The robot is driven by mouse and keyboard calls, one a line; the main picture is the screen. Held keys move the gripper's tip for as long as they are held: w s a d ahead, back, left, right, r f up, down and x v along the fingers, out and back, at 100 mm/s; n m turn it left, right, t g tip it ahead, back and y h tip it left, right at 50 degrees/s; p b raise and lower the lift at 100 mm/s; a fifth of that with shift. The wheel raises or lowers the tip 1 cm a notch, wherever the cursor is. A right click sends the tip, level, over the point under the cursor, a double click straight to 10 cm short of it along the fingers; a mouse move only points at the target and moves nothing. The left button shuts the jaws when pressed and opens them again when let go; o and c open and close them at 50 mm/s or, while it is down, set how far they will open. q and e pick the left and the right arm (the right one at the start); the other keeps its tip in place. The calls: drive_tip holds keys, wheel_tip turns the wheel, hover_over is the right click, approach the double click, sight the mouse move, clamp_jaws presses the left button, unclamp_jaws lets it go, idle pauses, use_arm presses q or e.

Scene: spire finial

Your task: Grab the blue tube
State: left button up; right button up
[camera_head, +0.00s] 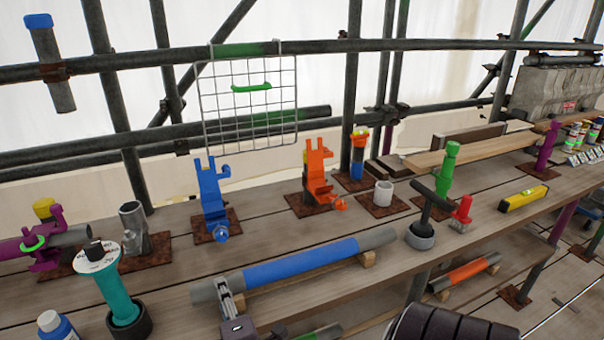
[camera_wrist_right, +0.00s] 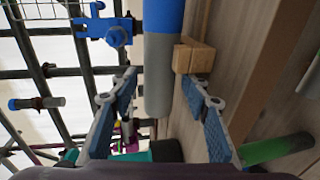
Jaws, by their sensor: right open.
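The blue tube (camera_head: 300,262) has a blue middle and grey ends. It lies on wooden blocks along the front of the bench. In the right wrist view its blue part (camera_wrist_right: 163,18) is at the top, and its grey end (camera_wrist_right: 158,75) shows between my right fingertips. My right gripper (camera_wrist_right: 160,82) is open, with no object gripped. In the head view part of my right gripper (camera_head: 229,300) shows at the tube's left grey end; the rest is cut off below. I cannot tell whether the fingers touch the tube. My left gripper is not in view.
A wooden block (camera_wrist_right: 193,57) supports the tube beside one finger. A teal tool (camera_head: 118,292) stands left of the tube. A blue clamp (camera_head: 212,205) and an orange clamp (camera_head: 317,182) stand behind it. A black-handled tool (camera_head: 422,225) stands beyond the tube's right end.

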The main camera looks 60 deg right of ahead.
drive_tip(key=x, duration=0.4)
drive_tip(key=shift+w+a+p, duration=0.1)
drive_tip(key=shift+a+p, duration=0.05)
drive_tip(key=shift+p, duration=0.2)
drive_tip(key=shift+w, duration=0.25)
drive_tip(key=shift+f, duration=0.1)
clamp_jaws()
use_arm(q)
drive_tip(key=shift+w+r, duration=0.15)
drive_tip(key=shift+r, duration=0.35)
use_arm(e)
drive_tip(key=shift+w+d, duration=0.1)
drive_tip(key=shift+d, duration=0.15)
